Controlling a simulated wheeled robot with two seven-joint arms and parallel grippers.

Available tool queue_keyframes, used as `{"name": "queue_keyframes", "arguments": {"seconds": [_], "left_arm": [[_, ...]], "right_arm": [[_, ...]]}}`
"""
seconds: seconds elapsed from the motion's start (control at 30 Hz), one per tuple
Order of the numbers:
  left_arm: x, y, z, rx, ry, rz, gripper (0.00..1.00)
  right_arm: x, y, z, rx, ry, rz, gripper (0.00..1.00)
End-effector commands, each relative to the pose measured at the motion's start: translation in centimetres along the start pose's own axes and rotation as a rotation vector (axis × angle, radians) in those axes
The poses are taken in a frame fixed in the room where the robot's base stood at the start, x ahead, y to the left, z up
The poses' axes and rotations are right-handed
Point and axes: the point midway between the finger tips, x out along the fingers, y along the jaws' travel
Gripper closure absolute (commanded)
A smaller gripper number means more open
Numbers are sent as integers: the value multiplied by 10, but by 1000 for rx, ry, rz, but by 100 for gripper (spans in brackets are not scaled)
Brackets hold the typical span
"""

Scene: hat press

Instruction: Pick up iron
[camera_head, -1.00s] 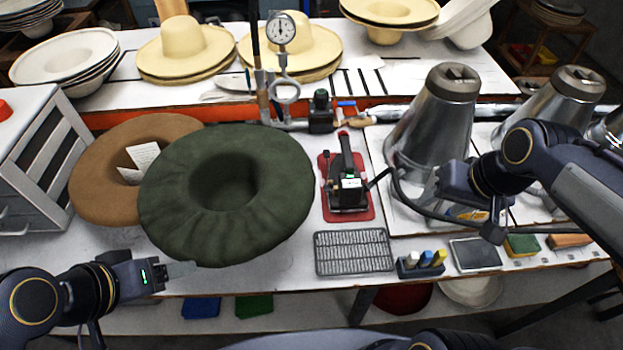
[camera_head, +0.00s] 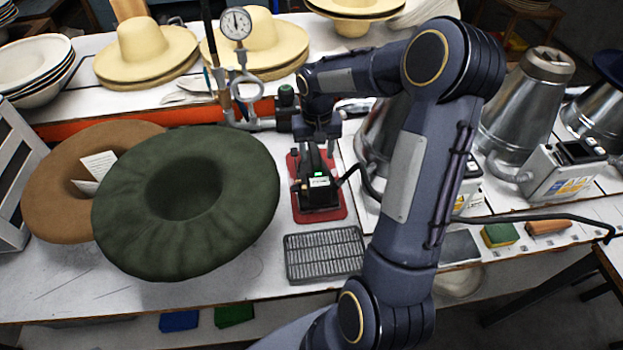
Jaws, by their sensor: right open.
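The iron (camera_head: 318,187) is black with a small lit display and sits on a red mat (camera_head: 335,211) near the middle of the table. My right gripper (camera_head: 316,140) is above the iron's far end, pointing down, with its fingers apart around or beside the handle. Whether the fingers touch the handle cannot be told. The iron still rests on the mat. My left gripper is out of the picture.
A green felt hat (camera_head: 240,185) lies left of the iron, overlapping a brown one (camera_head: 50,195). A metal grid rack (camera_head: 325,255) lies in front. A dial gauge (camera_head: 236,24) stands behind. Metal cones (camera_head: 527,105) stand at right. A dark cord runs right from the iron.

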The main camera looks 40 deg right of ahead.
Motion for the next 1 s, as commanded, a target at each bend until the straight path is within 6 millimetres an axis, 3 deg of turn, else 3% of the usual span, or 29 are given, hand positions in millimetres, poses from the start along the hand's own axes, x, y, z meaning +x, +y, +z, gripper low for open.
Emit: {"name": "queue_keyframes", "arguments": {"seconds": [0.3,0.6,1.0], "left_arm": [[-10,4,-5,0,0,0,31],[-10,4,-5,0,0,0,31],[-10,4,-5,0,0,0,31]], "right_arm": [[43,-1,1,-1,-3,0,50],[48,-2,1,-1,0,-1,51],[48,-2,1,-1,0,-1,100]]}}
